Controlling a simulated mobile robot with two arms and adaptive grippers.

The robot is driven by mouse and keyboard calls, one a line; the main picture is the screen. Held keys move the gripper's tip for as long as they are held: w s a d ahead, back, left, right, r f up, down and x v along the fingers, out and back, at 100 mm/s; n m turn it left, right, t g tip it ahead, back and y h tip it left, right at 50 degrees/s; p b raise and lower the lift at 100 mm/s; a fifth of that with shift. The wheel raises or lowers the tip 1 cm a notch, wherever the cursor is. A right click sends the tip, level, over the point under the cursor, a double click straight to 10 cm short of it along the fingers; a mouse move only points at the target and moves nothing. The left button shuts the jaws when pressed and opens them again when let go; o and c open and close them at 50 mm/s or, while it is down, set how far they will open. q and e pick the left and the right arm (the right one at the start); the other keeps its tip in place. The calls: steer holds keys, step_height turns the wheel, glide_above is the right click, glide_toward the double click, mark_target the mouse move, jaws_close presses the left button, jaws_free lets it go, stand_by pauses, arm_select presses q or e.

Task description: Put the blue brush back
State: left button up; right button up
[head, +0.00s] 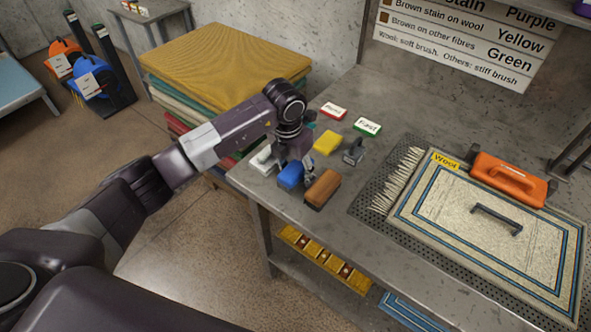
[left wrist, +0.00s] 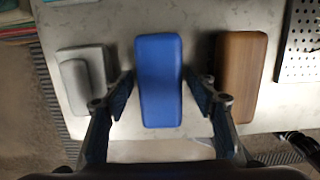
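The blue brush (head: 290,177) is at the near left corner of the grey table (head: 245,182), beside a brown brush (head: 323,189). In the left wrist view the blue brush (left wrist: 159,80) lies upright in the picture between my left gripper's fingers (left wrist: 163,88). A gap shows on each side of it, so the fingers are open and not touching it. In the head view my left gripper (head: 296,160) is right over the blue brush and partly hides it. My right gripper is not in view.
A white-grey block (head: 263,160) and the brown brush (left wrist: 242,78) closely flank the blue brush. A yellow block (head: 327,142), a small grey tool (head: 353,152) and two labelled cards stand behind. A rug sample (head: 470,225) with an orange scrubber (head: 509,180) fills the right.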

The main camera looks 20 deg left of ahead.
mark_target(292, 172)
arm_select(q)
steer(key=shift+r, duration=0.1)
steer(key=shift+r, duration=0.2)
step_height(292, 172, up, 12)
steer(key=s+b, duration=0.1)
steer(key=b, duration=0.1)
steer(key=shift+s+a+f, duration=0.2)
steer(key=shift+s+a, duration=0.05)
steer(key=shift+s, duration=0.15)
